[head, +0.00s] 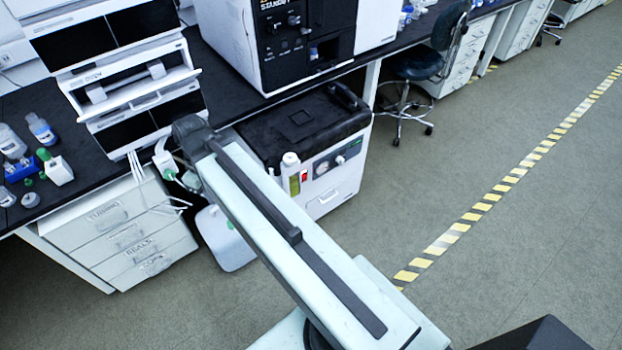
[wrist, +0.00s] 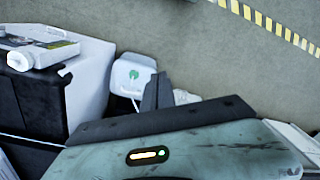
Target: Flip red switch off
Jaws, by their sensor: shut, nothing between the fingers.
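A small red patch, which looks like the red switch (head: 304,176), shows in the head view on the front of the low black-and-white unit (head: 350,170) under the bench. It sits just right of a white bottle with a yellow-green label (head: 291,172). I cannot tell its position, on or off. In the wrist view I cannot make out the switch. My gripper (wrist: 157,88) shows there as dark fingers, shut and empty, pointing toward a white jug (wrist: 133,72). In the head view my arm crosses the middle and its fingers cannot be made out.
Black benches hold stacked instruments (head: 125,70), a large white-and-black instrument (head: 300,40) and several small bottles. White drawers (head: 120,235) stand at left, with a white jug (head: 225,238) on the floor. A dark chair (head: 425,62) is at the back. Floor at right is clear, with yellow-striped tape (head: 490,197).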

